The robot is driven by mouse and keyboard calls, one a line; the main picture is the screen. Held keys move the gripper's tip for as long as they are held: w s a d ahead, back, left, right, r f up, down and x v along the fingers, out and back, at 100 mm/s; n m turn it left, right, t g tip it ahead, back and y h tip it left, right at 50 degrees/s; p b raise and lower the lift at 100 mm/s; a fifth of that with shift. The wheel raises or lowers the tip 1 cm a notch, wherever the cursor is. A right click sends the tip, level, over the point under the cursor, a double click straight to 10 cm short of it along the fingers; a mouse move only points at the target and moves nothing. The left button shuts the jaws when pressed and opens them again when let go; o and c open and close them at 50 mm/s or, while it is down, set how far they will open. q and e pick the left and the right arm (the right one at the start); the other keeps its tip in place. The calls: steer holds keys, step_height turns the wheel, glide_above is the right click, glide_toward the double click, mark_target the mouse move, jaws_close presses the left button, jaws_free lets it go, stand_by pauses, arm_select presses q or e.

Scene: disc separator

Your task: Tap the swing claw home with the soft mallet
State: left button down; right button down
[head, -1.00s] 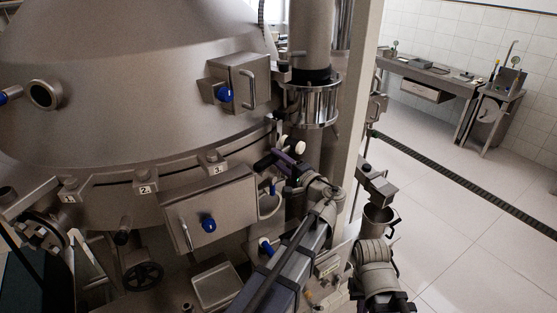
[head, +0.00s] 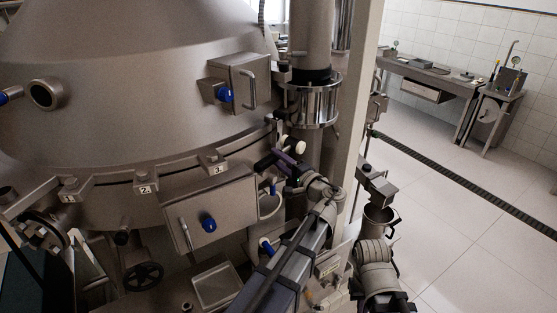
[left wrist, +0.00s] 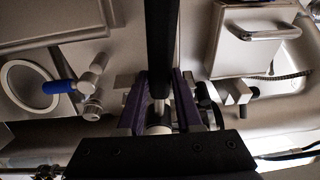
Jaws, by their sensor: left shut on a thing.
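Numbered swing claws 1 (head: 68,194), 2 (head: 143,180) and 3 (head: 213,160) sit along the rim of the big steel bowl cover in the head view. I cannot tell which one is loose. My left gripper (head: 270,160) is right of claw 3, apart from it, in front of the steel column. Pale round ends (head: 300,147) that look like the soft mallet's head show just beyond its purple fingers. My right gripper is not identifiable.
A steel box with a blue knob (head: 235,85) is above the claws, and a lower door (head: 212,215) is below. A vertical column (head: 310,100) stands close to my left gripper. The floor (head: 470,230) at the right is clear.

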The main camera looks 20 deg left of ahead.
stand_by(0.3)
arm_select(q)
steer(key=d, duration=0.3)
steer(key=shift+s+f, duration=0.1)
steer(key=shift+s, duration=0.3)
steer(key=shift+n, duration=0.6)
